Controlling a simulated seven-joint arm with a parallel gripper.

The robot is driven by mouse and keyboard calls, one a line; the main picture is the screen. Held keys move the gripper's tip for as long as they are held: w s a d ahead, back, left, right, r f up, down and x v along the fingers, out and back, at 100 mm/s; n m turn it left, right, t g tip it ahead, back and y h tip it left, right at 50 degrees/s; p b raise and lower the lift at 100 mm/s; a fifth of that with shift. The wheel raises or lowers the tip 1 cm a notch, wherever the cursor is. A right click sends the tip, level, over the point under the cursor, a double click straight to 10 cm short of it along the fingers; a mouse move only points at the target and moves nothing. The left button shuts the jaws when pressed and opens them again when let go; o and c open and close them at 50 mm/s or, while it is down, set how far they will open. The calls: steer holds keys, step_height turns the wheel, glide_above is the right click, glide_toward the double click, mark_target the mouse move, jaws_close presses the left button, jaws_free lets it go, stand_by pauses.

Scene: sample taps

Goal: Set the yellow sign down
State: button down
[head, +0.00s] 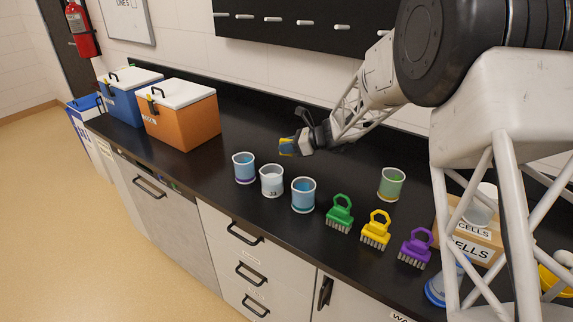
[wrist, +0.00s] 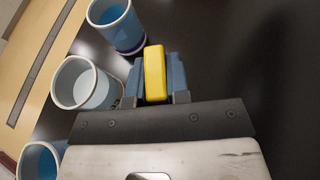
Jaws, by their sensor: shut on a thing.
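My gripper (head: 290,146) is shut on the yellow sign (head: 286,147), a small yellow block between its blue fingers. In the wrist view the yellow sign (wrist: 155,73) points away from me, with a finger on each side of it. In the head view the gripper is over the black counter, behind the row of cups. Whether the sign touches the counter cannot be told. Much of the sign is hidden by the fingers in the head view.
Cups stand in front: one purple-based (head: 244,168), one pale (head: 272,181), one blue (head: 303,195). Orange (head: 182,118) and blue (head: 124,103) coolers stand left. The counter (head: 240,135) behind the cups is clear.

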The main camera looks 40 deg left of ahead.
mark_target(286, 171)
steer(key=shift+f, duration=1.45)
steer(key=shift+f, duration=1.85)
steer(key=shift+f, duration=0.15)
steer(key=c, duration=1.1)
jaws_free()
